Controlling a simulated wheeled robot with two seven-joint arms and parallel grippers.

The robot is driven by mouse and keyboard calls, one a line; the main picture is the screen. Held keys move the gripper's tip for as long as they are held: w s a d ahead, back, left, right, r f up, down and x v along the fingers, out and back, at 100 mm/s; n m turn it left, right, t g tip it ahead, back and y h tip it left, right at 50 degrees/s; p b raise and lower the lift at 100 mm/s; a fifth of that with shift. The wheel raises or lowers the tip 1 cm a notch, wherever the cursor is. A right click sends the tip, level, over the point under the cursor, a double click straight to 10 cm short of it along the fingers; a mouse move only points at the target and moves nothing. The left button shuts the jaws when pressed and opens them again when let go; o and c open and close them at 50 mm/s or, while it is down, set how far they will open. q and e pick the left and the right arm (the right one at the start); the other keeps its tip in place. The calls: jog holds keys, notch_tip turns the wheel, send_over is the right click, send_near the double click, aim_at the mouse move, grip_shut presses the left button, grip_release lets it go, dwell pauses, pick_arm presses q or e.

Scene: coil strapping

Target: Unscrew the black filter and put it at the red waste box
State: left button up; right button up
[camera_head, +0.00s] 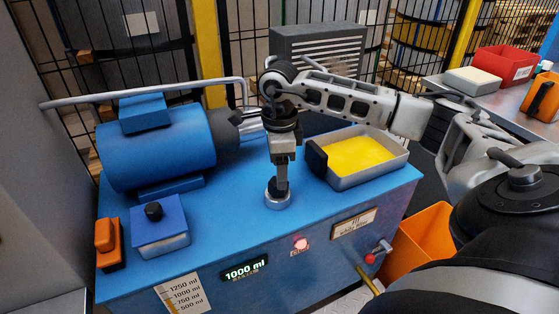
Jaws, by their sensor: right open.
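My right gripper (281,184) points straight down over a round silver fitting (278,201) on top of the blue unit. Its fingers are open, seen nearly edge-on, with their tips at or just above the fitting; I cannot tell whether they touch it. A black, rounded piece (316,158), possibly the black filter, is at the left end of a grey tray (372,177) with yellow content, apart from the gripper. The red waste box (507,66) stands on the table at the upper right. My left gripper is not in view.
The blue unit (232,240) carries a blue motor (155,150), a small blue box with a black knob (160,222) and an orange object (108,243). A metal pipe (150,92) runs behind. An orange bin (420,242) stands at right. The display (244,270) reads 1000 ml.

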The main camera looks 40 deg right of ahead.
jog(key=shift+m, duration=1.2)
jog(key=shift+f+b, duration=1.15)
jog(key=shift+f, duration=0.65)
grip_shut()
jog(key=n, duration=0.3)
jog(key=n+b, duration=0.1)
jog(key=n, duration=0.4)
jog(key=shift+w, duration=0.1)
